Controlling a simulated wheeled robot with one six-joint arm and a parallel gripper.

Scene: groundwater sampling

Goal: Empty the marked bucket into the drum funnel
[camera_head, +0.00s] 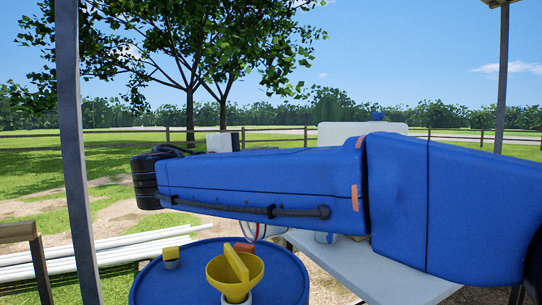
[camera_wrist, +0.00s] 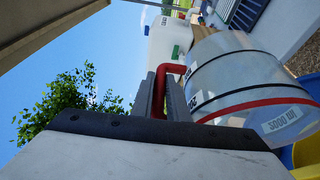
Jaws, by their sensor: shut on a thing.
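A clear bucket (camera_wrist: 245,75) with black bands, a red band, a red handle and a "5000 ml" label fills the right of the wrist view. My gripper (camera_wrist: 163,88) is shut on the red handle. In the head view my blue arm hides the gripper and most of the bucket; a pale, red-edged piece just under the arm may be the bucket. The yellow funnel (camera_head: 222,272) stands on the blue drum (camera_head: 165,286), with a yellow flap upright on it. Yellow and blue edges at the wrist view's lower right are probably the funnel and drum. The bucket's contents are unclear.
A yellow-and-grey item (camera_head: 171,257) sits on the drum's top, left of the funnel. A pale table (camera_head: 400,285) stands right of the drum. A post (camera_head: 75,160) and white pipes (camera_head: 120,245) are at the left. A white tank (camera_wrist: 165,42) shows behind the bucket.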

